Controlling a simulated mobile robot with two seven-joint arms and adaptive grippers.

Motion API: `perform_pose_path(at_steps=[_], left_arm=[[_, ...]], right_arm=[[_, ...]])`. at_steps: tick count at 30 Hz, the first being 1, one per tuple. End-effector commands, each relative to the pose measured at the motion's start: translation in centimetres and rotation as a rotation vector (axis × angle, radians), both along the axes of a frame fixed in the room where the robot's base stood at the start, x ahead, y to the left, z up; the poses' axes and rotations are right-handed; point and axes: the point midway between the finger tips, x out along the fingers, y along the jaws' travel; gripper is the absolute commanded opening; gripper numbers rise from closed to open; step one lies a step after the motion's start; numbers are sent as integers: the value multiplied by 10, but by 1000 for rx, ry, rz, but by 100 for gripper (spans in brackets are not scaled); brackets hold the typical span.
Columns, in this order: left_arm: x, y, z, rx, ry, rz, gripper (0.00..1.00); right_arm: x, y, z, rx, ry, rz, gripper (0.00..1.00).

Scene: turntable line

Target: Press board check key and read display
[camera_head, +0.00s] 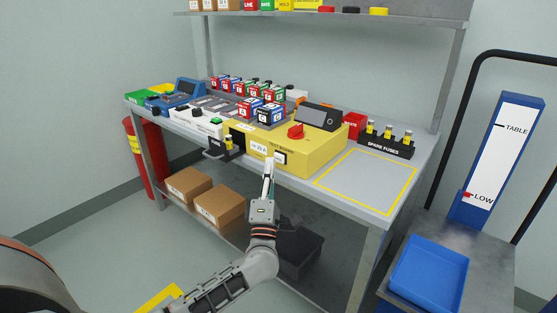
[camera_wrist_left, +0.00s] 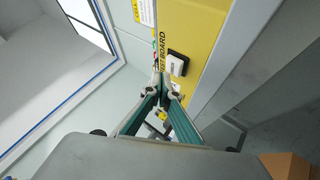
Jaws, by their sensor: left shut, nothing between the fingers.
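The yellow test board (camera_head: 310,158) stands on the bench near its front edge, with a red knob (camera_head: 295,131) and a dark display unit (camera_head: 318,117) on top. I cannot read anything on the display. A white key in a black frame (camera_head: 281,157) is on the board's front face; it also shows in the left wrist view (camera_wrist_left: 176,64). My left gripper (camera_head: 269,164) is shut and empty, its tips just in front of the board beside the key. In the left wrist view its tips (camera_wrist_left: 160,75) sit just left of the key; I cannot tell whether they touch the board.
A yellow-outlined square (camera_head: 368,181) on the bench is bare. A spare fuse rack (camera_head: 386,145) stands behind it. Coloured boxes (camera_head: 262,110) stand left of the display. Cartons (camera_head: 219,205) lie on the lower shelf. A blue tray (camera_head: 429,275) is on the cart at right.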

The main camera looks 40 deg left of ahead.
Motion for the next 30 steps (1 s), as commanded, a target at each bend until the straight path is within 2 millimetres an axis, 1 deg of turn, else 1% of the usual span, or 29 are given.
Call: perform_pose_path(at_steps=[16,30], left_arm=[[0,0,0,0,0,0,0],[0,0,0,0,0,0,0]], right_arm=[[-2,0,-5,-3,9,2,28],[-1,0,-3,-2,5,1,28]])
